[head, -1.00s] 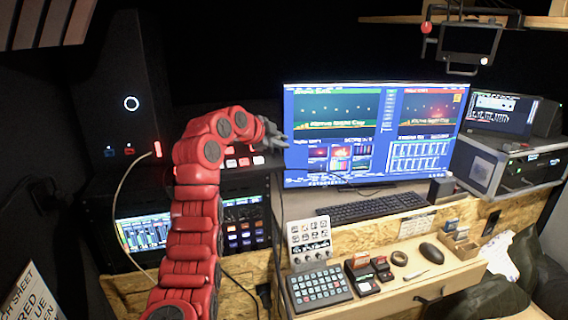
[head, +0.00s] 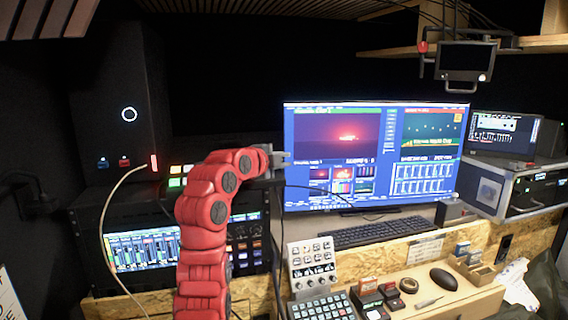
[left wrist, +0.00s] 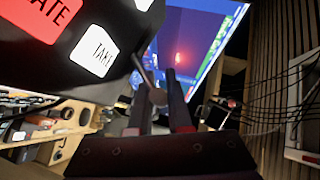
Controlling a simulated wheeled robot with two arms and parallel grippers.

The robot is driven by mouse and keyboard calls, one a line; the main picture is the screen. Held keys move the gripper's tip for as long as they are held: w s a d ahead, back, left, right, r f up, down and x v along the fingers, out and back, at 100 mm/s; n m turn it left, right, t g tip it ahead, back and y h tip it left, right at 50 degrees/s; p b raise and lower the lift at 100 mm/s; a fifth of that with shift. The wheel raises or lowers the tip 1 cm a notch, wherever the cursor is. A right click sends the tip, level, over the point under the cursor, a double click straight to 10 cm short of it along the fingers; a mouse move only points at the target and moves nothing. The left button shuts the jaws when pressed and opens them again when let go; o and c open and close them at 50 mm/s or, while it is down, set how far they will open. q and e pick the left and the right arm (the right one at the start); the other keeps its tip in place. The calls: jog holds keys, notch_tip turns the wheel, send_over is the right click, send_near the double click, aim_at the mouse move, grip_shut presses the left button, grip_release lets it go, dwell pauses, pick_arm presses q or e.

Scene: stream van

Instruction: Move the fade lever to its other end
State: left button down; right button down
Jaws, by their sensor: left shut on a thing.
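My left gripper (head: 282,160) is at the right end of the switcher panel, just left of the big monitor's edge. In the left wrist view its two dark fingers (left wrist: 160,105) are closed around the round knob of the fade lever (left wrist: 157,97). The lever's thin stem runs up from the knob toward the panel. In the head view the lever is hidden by my gripper. My right gripper is out of view.
The big monitor (head: 375,158) stands close to the right of my gripper. A keyboard (head: 378,232), a button pad (head: 325,306) and a mouse (head: 443,279) lie to the lower right. A pale cable (head: 104,225) hangs at the left.

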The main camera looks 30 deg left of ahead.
pick_arm(q)
jog(key=shift+a+f, duration=0.1)
jog(key=shift+f, duration=0.05)
jog(key=c, duration=0.8)
grip_release()
jog(key=shift+a, duration=0.15)
jog(key=shift+c, duration=0.2)
jog(key=shift+s, duration=0.1)
jog(key=shift+s, duration=0.4)
jog(key=b+v, duration=0.1)
jog(key=v, duration=1.5)
jog(key=shift+s+r+b, duration=0.2)
jog(key=shift+r+b, duration=0.1)
jog(key=shift+b, duration=0.1)
